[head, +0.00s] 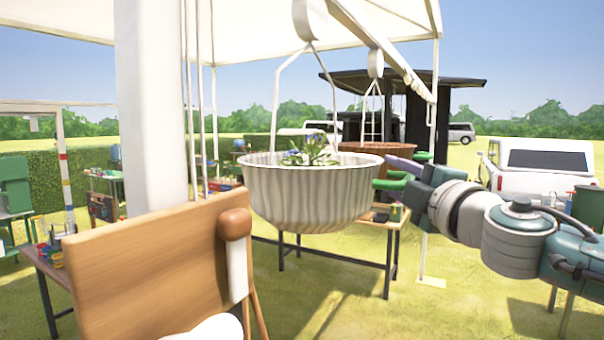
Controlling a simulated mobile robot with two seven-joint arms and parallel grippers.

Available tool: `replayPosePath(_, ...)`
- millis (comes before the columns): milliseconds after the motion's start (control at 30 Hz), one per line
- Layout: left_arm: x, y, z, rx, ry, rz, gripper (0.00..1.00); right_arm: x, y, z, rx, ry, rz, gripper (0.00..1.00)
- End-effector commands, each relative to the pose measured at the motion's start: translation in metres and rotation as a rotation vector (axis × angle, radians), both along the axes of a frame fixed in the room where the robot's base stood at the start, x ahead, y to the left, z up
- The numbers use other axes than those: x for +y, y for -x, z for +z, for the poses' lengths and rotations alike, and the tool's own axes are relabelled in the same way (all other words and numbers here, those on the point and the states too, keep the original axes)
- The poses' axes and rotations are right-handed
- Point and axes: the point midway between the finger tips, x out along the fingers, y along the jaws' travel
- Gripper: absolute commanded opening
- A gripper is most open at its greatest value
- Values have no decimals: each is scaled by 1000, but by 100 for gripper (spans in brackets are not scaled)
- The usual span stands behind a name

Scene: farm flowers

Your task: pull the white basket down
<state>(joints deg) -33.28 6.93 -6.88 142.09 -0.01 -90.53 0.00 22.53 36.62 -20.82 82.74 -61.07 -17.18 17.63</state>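The white basket (312,200) is a ribbed, round hanging pot in the middle of the head view. It hangs upright from a white wire hanger (276,95) below a pale pulley wheel (309,20). A leafy plant with small blue flowers (308,150) sits in it. My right gripper (386,172) reaches in from the right at the basket's right rim. Its fingers look spread apart, with the tips close to the rim; whether they touch it I cannot tell. My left gripper is not in view.
A wooden board (150,270) with a rounded brown knob stands close at the front left. A thick white post (150,110) rises behind it. A brown hanging basket (385,157) and a table are behind the white basket.

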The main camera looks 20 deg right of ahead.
Motion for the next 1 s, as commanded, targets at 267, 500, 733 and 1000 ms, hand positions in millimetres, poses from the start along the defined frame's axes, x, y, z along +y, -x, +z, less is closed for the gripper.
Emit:
replayPosePath(267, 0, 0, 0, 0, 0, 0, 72, 0, 0, 1, -2, 0, -1, 6)
replayPosePath(500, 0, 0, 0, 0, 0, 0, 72, -1, 0, 3, -5, 1, -2, 0)
replayPosePath(733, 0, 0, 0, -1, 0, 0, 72, -1, 0, 4, -8, 1, -3, 0)
replayPosePath(1000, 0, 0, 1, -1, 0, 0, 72, -1, 0, 5, -10, 2, -4, 0)
